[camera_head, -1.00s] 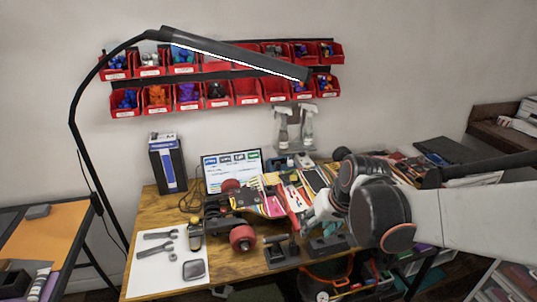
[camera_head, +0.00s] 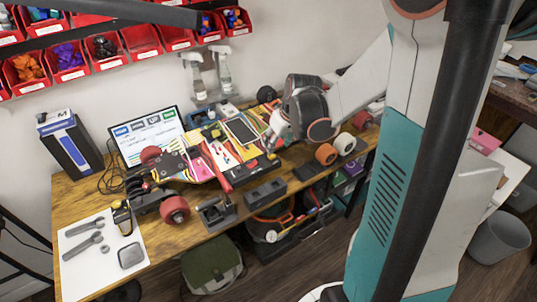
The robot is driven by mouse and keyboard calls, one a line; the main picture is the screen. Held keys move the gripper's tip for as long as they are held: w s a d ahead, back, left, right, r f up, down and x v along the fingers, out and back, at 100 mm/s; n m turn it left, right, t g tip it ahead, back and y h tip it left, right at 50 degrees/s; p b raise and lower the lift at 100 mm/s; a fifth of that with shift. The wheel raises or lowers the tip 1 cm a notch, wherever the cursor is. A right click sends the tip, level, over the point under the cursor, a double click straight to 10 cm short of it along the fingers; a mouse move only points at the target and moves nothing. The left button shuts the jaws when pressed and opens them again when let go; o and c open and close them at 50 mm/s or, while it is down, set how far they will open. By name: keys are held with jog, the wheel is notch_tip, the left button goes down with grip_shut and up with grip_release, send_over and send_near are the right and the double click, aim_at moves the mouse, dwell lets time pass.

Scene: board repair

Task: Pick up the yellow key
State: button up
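I cannot make out a yellow key for certain. A small yellow spot (camera_head: 272,156) shows right at the tip of my gripper, too small to identify. My gripper (camera_head: 271,148) is low over the right part of the workbench, beside the colourful skateboard deck. Its fingers are tiny and partly hidden by the arm, so whether they are open or shut on something is unclear.
A white sheet with wrenches (camera_head: 90,240) lies at the left. A laptop (camera_head: 147,135), a dark box (camera_head: 72,145) and two spray bottles (camera_head: 223,75) stand behind. Orange and white wheels (camera_head: 326,153) are right of the gripper. A green bag (camera_head: 211,265) is below.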

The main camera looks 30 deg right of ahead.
aim_at(272, 155)
jog(key=b+x, duration=0.3)
jog(key=x, duration=0.4)
jog(key=shift+f, duration=0.3)
jog(key=shift+r, duration=0.1)
grip_shut()
